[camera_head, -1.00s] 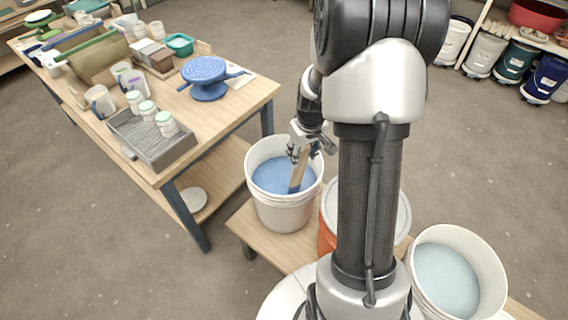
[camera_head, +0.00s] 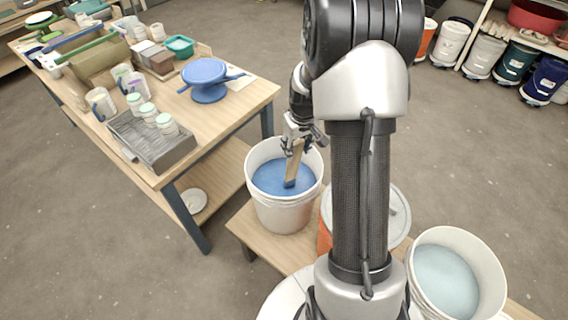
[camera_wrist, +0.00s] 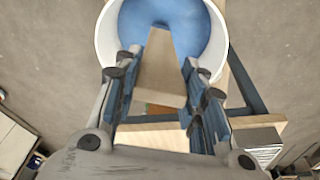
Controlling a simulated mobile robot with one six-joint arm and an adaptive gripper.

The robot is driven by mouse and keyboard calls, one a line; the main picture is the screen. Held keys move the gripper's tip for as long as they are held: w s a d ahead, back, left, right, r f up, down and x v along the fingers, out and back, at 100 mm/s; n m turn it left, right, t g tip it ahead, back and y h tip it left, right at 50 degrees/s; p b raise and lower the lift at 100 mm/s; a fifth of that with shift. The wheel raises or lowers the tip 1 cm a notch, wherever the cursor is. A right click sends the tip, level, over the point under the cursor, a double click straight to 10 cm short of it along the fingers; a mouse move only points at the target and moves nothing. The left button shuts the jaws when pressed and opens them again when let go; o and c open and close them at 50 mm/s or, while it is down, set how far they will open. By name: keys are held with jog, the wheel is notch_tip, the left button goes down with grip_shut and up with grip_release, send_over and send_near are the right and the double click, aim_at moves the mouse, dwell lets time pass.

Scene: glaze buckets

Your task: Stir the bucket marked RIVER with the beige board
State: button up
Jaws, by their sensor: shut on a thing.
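My gripper (camera_head: 301,143) is shut on the beige board (camera_head: 294,165) above a white bucket (camera_head: 284,212) of blue glaze (camera_head: 270,178). The board is tilted, and its lower end is in the blue glaze, where a darker wet part shows. In the wrist view the board (camera_wrist: 160,72) lies between the fingers of the gripper (camera_wrist: 155,88), with the blue glaze (camera_wrist: 180,20) beyond it. No RIVER mark can be read on any bucket here. A second white bucket (camera_head: 480,255) holds pale blue-green glaze at the lower right.
The buckets stand on a low wooden bench (camera_head: 255,240). An orange bucket (camera_head: 325,238) is partly hidden behind my arm. A worktable (camera_head: 235,125) with a blue banding wheel (camera_head: 205,75) and jars stands at left. Several lidded buckets line the back right.

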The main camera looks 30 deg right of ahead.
jog(key=shift+w+a, duration=0.25)
jog(key=shift+w, duration=0.4)
jog(key=shift+w+a, duration=0.25)
jog(key=shift+w, duration=0.4)
jog(key=p+v, duration=1.5)
jog(key=v, duration=0.8)
jog(key=shift+r+p, duration=0.35)
jog(key=shift+s+d, duration=0.1)
jog(key=shift+d, duration=0.05)
jog(key=p+v, duration=0.2)
jog(key=v, duration=0.1)
jog(key=w+p+v, duration=0.1)
jog(key=v, duration=0.1)
jog(key=shift+d+p, duration=0.15)
jog(key=shift+p, duration=0.15)
